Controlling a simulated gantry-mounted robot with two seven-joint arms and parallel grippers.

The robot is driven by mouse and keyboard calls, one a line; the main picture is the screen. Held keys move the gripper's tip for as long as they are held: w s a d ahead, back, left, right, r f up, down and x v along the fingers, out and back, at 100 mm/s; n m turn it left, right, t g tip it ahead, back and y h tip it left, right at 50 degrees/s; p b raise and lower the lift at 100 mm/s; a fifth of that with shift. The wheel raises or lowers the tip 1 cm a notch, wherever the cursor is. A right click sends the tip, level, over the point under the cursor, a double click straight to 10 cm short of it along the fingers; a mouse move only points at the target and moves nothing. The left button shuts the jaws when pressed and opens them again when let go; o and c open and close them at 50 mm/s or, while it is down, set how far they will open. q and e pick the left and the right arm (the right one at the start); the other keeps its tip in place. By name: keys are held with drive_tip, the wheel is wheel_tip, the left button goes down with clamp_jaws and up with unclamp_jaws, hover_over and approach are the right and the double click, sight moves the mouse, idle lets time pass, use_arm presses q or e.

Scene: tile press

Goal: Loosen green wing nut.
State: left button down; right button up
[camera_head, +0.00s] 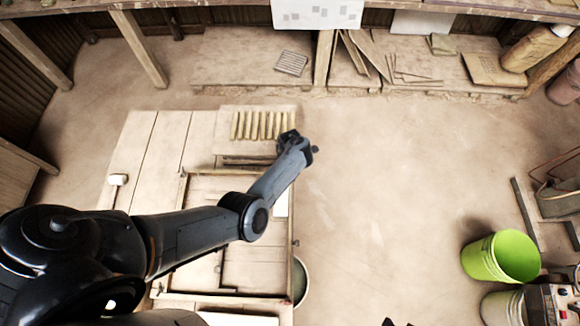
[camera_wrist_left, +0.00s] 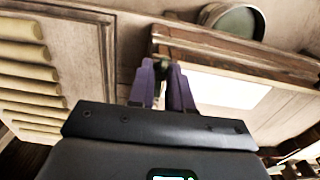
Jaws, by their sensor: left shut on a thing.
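My left arm reaches across the wooden press frame (camera_head: 240,297), and its wrist hangs near the frame's far right corner. The fingertips are hidden in the head view. In the left wrist view, the two purple fingers of my left gripper (camera_wrist_left: 164,66) are shut on a small dark greenish piece at the frame's corner, which I take to be the green wing nut (camera_wrist_left: 171,66). The fingers cover most of it, so its shape and colour are unclear. At the bottom edge of the head view, only a small dark tip shows, possibly my right gripper (camera_head: 395,322).
A board with several pale rolls (camera_head: 262,125) lies just beyond the frame. A round bucket (camera_head: 301,282) stands at the frame's right side. A green bucket (camera_head: 502,256) stands at the right. The floor between is clear. A shelf (camera_head: 240,60) runs along the back.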

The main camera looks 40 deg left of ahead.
use_arm(q)
drive_tip(key=c, duration=1)
unclamp_jaws()
drive_tip(key=shift+c, duration=0.2)
wheel_tip(320, 180, up, 11)
drive_tip(key=p, duration=0.3)
drive_tip(key=shift+s+f, duration=0.1)
drive_tip(key=shift+f, duration=0.05)
